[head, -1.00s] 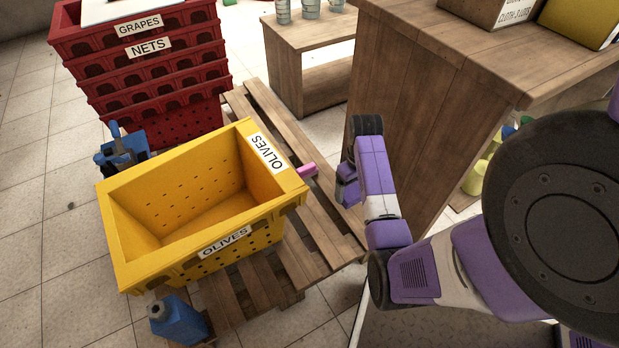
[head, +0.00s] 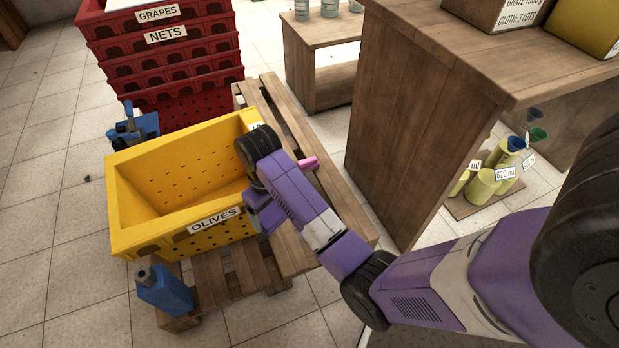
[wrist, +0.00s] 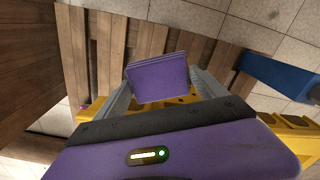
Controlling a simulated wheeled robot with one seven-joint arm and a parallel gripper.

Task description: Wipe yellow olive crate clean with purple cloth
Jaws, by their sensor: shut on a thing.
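The yellow olive crate (head: 128,222) stands on a wooden pallet, with its open top up and a white OLIVES label on its near side. It looks empty inside. My gripper (wrist: 160,90) is shut on the folded purple cloth (wrist: 158,77), which shows between the fingers in the wrist view. Parts of the yellow crate (wrist: 287,120) show behind the gripper there. In the head view my arm covers the crate's right end, and the fingertips and cloth are hidden. I cannot tell whether the cloth touches the crate.
A blue bottle (head: 165,290) stands at the pallet's near corner. A blue object (head: 133,128) is behind the crate. Stacked red crates (head: 165,60) rise at the back. A small pink object (head: 308,163) lies right of the crate. A wooden counter (head: 420,110) stands to the right.

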